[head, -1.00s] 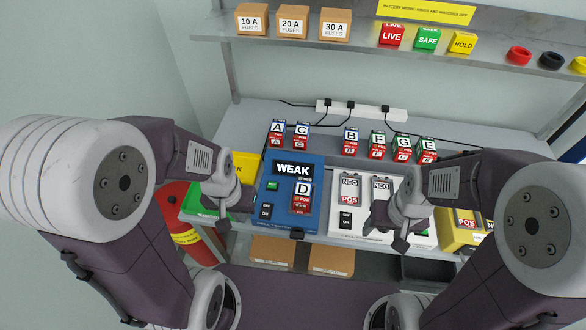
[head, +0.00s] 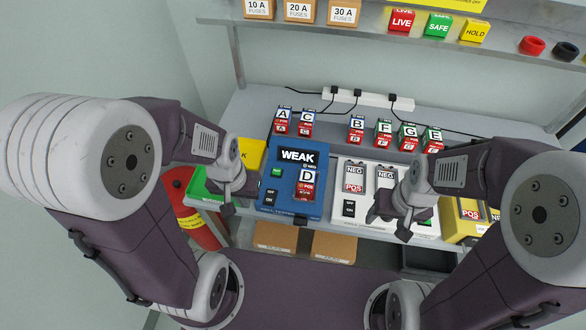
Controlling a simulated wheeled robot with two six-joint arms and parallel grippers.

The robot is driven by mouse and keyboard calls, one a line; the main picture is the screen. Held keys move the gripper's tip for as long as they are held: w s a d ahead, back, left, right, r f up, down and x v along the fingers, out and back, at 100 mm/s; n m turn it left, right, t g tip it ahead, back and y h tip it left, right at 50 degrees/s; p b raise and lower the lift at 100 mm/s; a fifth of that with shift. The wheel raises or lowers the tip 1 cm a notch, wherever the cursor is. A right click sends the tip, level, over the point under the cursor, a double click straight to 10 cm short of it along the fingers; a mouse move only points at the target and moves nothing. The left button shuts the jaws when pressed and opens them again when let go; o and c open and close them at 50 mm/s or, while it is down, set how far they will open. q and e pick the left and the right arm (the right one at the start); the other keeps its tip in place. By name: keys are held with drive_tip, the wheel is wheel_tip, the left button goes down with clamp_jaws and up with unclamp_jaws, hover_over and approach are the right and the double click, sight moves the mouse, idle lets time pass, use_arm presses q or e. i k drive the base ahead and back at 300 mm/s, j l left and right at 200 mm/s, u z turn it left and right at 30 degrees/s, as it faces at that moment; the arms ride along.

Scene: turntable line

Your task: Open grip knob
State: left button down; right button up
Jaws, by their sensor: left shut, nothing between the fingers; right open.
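No knob can be picked out clearly in the head view. My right gripper (head: 388,225) is open, with its fingers apart in front of the white charger (head: 350,226), and it hides part of that unit's face. I cannot tell whether it touches the unit. My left gripper (head: 227,207) is shut and empty, over the green tray (head: 198,186) left of the blue cell tester (head: 291,209). The tester reads WEAK and holds battery D (head: 306,184).
Batteries A (head: 282,122), C (head: 307,123) and several more stand along the back of the bench. Fuse boxes (head: 299,11) and coloured blocks sit on the shelf above. A red extinguisher (head: 196,228) stands at left. A yellow unit (head: 462,228) sits at right.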

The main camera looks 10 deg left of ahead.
sight(302, 220)
drive_tip(key=k+j, duration=0.1)
drive_tip(key=k, duration=0.3)
drive_tip(key=k+j, duration=0.15)
drive_tip(key=k, duration=0.3)
drive_tip(key=z, duration=0.05)
